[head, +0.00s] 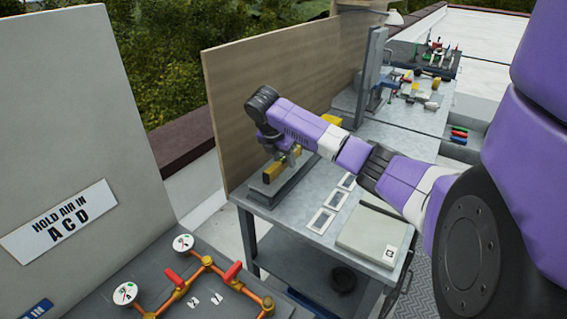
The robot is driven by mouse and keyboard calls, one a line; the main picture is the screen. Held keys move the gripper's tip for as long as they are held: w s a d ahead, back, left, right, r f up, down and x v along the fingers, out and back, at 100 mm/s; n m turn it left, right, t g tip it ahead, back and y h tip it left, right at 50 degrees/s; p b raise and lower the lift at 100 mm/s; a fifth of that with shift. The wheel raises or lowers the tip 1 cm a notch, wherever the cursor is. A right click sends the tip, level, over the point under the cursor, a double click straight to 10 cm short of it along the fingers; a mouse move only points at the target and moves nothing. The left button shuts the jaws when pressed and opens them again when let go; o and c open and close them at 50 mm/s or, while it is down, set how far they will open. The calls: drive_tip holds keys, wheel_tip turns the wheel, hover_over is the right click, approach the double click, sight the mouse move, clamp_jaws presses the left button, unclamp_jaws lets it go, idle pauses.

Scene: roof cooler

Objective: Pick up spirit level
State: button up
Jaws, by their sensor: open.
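What looks like the spirit level (271,174) is a short yellow bar. It rests on a dark grey raised block (290,190) near the left end of the grey table. My gripper (289,158) hangs from the purple arm, pointing down over the bar's far part. The jaws are open, but the fingertips are small and partly hidden. I cannot tell whether they touch the bar or sit around it. The bar's far end is hidden by the gripper.
A plywood panel (290,75) stands close behind the table (300,225). A second yellow item (331,119) shows behind my arm. White frames (332,198) and a pale box (370,238) lie to the right. Pipework with gauges and red handles (232,271) is in front.

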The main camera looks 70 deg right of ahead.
clamp_jaws()
drive_tip(key=shift+r, duration=0.1)
